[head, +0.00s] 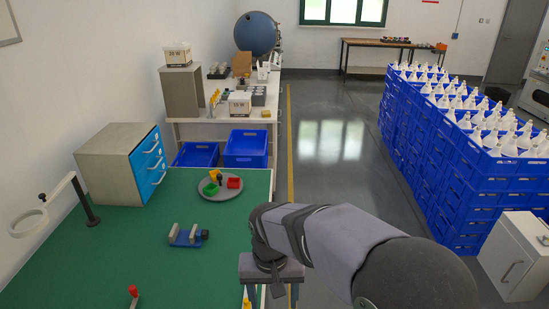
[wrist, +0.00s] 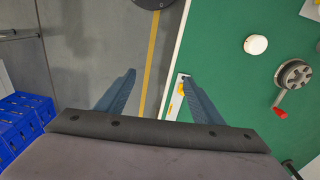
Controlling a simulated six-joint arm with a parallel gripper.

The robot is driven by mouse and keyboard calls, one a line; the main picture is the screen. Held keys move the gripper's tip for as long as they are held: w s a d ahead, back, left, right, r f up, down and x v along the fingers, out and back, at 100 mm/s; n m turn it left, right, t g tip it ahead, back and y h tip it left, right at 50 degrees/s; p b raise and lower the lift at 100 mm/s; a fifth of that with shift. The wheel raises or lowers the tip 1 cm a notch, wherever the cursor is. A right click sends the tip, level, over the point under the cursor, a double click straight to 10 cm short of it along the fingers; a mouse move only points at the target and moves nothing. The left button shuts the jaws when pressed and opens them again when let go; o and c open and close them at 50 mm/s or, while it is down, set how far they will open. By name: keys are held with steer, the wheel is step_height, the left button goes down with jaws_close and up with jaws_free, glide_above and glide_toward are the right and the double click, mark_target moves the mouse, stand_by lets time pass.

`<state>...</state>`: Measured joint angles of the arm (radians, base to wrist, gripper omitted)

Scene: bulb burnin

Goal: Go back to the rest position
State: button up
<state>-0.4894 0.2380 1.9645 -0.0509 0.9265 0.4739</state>
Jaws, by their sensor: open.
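My gripper shows in the wrist view (wrist: 158,77) with its two blue-grey fingers spread wide and nothing between them. The left finger is over the grey floor. The right finger is over the table's edge, beside a small white and yellow item (wrist: 178,98) that it partly covers. In the head view my gripper (head: 271,293) points down at the right edge of the green table (head: 130,235). Its fingertips are cut off by the frame's bottom there.
On the table stand a drawer cabinet (head: 112,160), a round grey tray (head: 208,193) with coloured bins, a blue fixture (head: 187,236) and a ring stand (head: 90,213). The wrist view shows a red-handled crank device (wrist: 294,76) and a white disc (wrist: 256,44). Blue crates (head: 455,160) stand right.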

steer(key=s+d+f, duration=0.1)
steer(key=s+d, duration=0.4)
steer(key=d, duration=0.3)
steer(key=s+d+f, duration=0.2)
steer(key=s+d, duration=0.4)
steer(key=d, duration=0.2)
steer(key=shift+s+d+f+m, duration=0.2)
steer(key=shift+d+f+m, duration=0.1)
steer(key=shift+d, duration=0.05)
